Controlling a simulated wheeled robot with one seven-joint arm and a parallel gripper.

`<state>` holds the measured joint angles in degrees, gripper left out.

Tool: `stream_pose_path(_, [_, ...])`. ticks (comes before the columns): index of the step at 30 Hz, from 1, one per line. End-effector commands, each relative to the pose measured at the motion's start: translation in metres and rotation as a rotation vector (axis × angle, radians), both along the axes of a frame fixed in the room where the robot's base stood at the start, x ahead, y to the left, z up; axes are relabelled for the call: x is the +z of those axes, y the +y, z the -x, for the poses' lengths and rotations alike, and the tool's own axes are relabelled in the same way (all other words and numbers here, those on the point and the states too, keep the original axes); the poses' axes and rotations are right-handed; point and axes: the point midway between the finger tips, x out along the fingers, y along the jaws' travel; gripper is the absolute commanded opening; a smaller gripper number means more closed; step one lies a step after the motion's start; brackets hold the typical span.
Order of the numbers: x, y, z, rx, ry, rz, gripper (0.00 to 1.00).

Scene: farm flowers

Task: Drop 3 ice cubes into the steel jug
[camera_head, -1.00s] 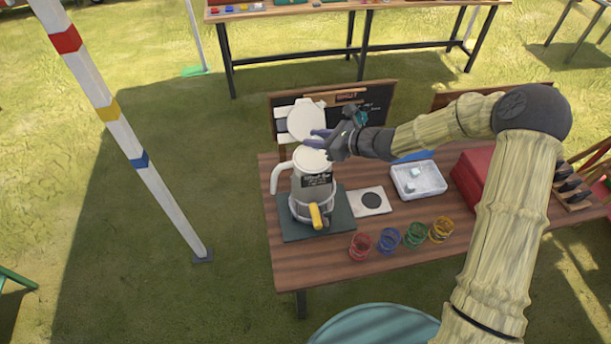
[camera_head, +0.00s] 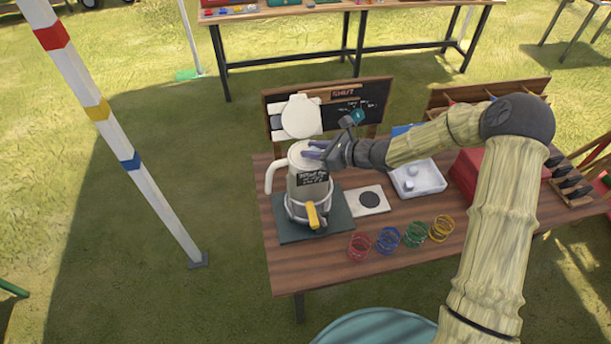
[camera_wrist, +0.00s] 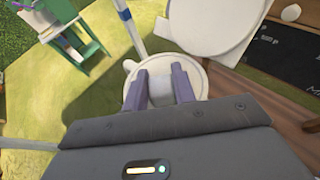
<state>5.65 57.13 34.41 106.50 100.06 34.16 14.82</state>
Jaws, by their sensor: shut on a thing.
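The steel jug (camera_head: 308,187) stands upright on a dark mat, with a white handle on its left and a yellow tap in front. Its round white lid (camera_head: 300,117) is raised behind it. My gripper (camera_head: 312,150) is at the top of the jug, pointing left over its mouth. In the wrist view, my gripper's purple fingers (camera_wrist: 159,85) are closed on a pale ice cube (camera_wrist: 160,90), with the jug's white rim (camera_wrist: 130,66) around and below them. The cube's edges are hard to make out. Ice cubes (camera_head: 410,178) lie in a clear-white tray (camera_head: 432,186) to the right.
Several coloured wire rings (camera_head: 388,238) line the front edge. A red box (camera_head: 470,180) stands right of the tray. A chalkboard (camera_head: 360,100) stands behind the jug. A striped pole (camera_head: 115,130) is left.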

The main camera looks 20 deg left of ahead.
Motion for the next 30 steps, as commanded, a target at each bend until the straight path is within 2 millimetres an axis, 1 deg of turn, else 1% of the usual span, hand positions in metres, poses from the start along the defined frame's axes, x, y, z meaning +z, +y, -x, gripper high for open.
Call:
stream_pose_path(8, [-0.001,-0.002,-0.001,-0.003,0.0,-0.001,0.05])
stream_pose_path(9, [-0.001,-0.002,-0.001,-0.003,0.0,-0.001,0.32])
stream_pose_path(11, [-0.001,-0.001,-0.001,-0.002,-0.001,0.0,0.44])
stream_pose_path(12, [-0.001,-0.001,-0.001,-0.002,-0.001,0.0,0.52])
stream_pose_path(23, [0.0,0.002,0.003,0.008,-0.001,0.0,0.52])
stream_pose_path(26, [0.002,-0.005,0.004,0.01,-0.002,0.0,0.52])
stream_pose_path(30, [0.008,-0.026,0.005,0.003,-0.003,0.002,0.52])
